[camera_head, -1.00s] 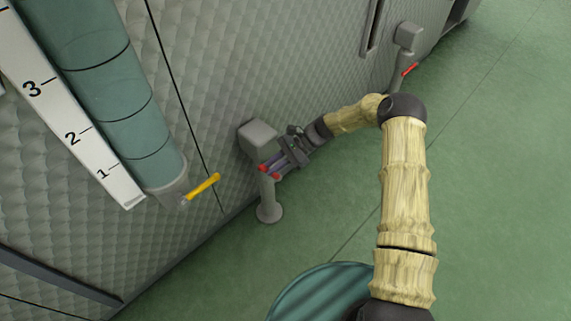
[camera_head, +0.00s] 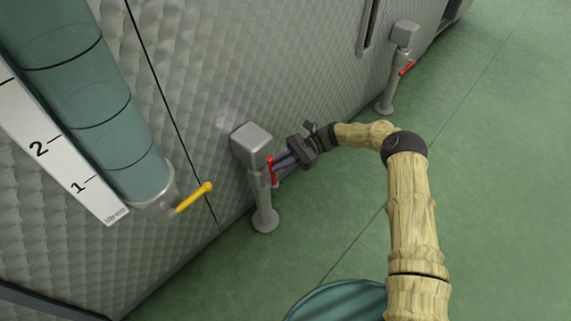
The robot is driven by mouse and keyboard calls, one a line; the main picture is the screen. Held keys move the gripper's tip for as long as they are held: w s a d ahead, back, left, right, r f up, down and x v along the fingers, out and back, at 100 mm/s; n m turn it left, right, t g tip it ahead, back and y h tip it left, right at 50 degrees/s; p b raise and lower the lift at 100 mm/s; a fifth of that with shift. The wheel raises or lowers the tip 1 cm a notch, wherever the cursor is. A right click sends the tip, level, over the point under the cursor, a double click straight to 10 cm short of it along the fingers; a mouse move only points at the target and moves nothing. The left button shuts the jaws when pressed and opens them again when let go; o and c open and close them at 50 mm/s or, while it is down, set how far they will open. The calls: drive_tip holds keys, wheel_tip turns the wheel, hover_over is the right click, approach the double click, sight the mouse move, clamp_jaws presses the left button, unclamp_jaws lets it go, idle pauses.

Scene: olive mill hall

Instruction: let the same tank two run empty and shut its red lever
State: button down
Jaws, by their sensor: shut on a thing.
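A grey post with a box head (camera_head: 251,145) stands on the floor close to the quilted metal wall. A red lever (camera_head: 271,171) sits on its right side, pointing roughly down along the post. My gripper (camera_head: 277,164) is shut on this red lever, reaching in from the right. A sight tube (camera_head: 88,101) with a scale marked in litres is on the wall at the left. A yellow lever (camera_head: 194,198) at its bottom end points up to the right. The tube looks an even green, and I cannot tell a liquid level in it. No number on the tanks shows.
A second grey post (camera_head: 396,75) with its own red lever (camera_head: 407,68) stands farther back along the wall. A round ribbed green thing (camera_head: 335,303) is at the bottom edge. The green floor (camera_head: 500,190) to the right is clear.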

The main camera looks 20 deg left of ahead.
drive_tip(key=shift+s+d+f, duration=0.1)
drive_tip(key=shift+f, duration=0.35)
drive_tip(key=c, duration=1.6)
unclamp_jaws()
drive_tip(key=shift+o, duration=0.8)
drive_tip(key=shift+r, duration=0.15)
